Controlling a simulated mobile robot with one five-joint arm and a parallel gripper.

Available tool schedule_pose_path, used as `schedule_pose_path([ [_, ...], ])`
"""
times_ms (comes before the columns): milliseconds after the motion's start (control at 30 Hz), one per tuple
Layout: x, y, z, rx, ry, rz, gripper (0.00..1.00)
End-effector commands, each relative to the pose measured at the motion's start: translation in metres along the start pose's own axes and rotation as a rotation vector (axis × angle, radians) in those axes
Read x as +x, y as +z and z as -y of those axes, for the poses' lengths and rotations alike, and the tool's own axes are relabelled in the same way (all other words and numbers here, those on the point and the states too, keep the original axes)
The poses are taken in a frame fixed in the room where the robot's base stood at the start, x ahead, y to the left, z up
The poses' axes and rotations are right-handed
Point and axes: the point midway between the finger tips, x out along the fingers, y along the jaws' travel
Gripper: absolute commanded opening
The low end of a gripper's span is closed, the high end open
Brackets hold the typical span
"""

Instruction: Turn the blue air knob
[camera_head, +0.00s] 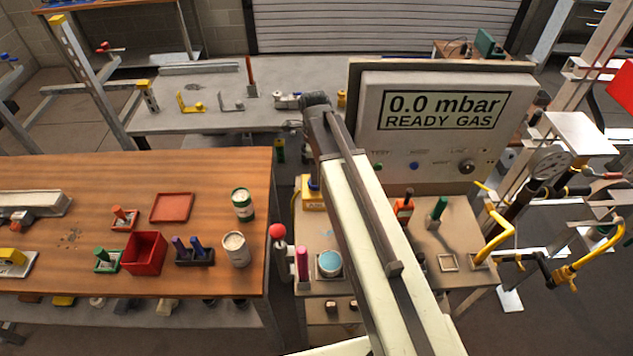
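A beige test panel (430,143) stands right of centre, with a display reading "0.0 mbar READY GAS". A small blue knob (414,166) sits on its face below the display, between a green button (378,167) and a larger dark round knob (466,166). The small labels beside them are too fine to read, so I cannot confirm which says air. My arm rises from the bottom centre and passes just left of the panel, apart from the blue knob in the picture. My gripper's fingers cannot be made out at the arm's far end.
A wooden table (60,235) at left holds a red bin (144,253), cans and small tools. A small bench (440,270) below the panel carries tool holders. Yellow-handled pipework and a gauge (550,162) crowd the right. A grey bench (215,115) stands behind.

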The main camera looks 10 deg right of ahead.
Motion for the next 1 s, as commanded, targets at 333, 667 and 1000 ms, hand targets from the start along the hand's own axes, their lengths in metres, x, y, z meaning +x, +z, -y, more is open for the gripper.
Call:
schedule_pose_path([
  [333,0.056,-0.002,0.000,0.002,0.000,0.000,0.64],
  [667,0.053,-0.002,0.000,0.003,0.000,0.000,0.42],
  [1000,0.053,-0.005,0.001,-0.004,-0.001,-0.002,0.02],
])
